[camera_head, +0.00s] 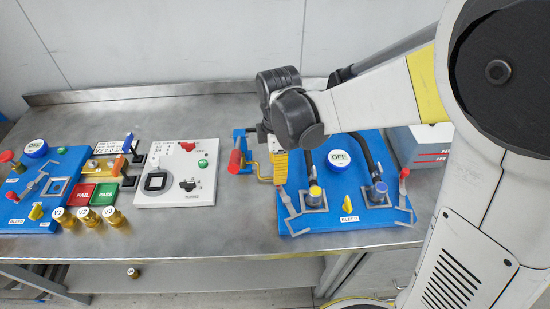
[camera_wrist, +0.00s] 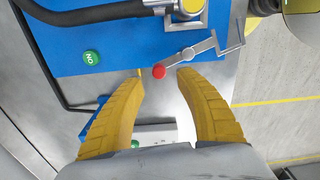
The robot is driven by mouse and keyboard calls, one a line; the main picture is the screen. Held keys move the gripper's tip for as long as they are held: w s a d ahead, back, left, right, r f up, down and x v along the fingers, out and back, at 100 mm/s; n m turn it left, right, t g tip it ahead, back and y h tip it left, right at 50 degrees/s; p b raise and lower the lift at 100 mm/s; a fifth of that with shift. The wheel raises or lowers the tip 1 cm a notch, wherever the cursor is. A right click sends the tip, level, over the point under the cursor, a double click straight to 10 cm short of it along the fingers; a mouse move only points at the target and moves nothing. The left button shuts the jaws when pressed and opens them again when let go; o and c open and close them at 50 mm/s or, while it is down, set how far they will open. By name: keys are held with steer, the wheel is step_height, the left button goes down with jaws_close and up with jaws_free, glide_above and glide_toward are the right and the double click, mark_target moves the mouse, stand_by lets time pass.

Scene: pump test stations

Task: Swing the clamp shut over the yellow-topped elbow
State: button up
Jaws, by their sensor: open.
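The yellow-topped elbow (camera_head: 315,192) stands in a grey seat on the right blue station; its yellow top (camera_wrist: 190,6) also shows at the upper edge of the wrist view. Its grey clamp (camera_head: 291,205) lies to the left of it, swung away from the elbow. In the wrist view the clamp's lever (camera_wrist: 192,52) ends in a red knob (camera_wrist: 158,71). My gripper (camera_head: 280,170) is open, and its yellow fingertips (camera_wrist: 160,73) are on either side of the red knob, with gaps visible. In the head view the gripper hides the knob.
A red-handled valve (camera_head: 235,160) is close left of my gripper. Bench in front is clear.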

step_height(320, 180, down, 4)
steer(key=shift+f+b, duration=0.15)
steer(key=shift+b, duration=0.45)
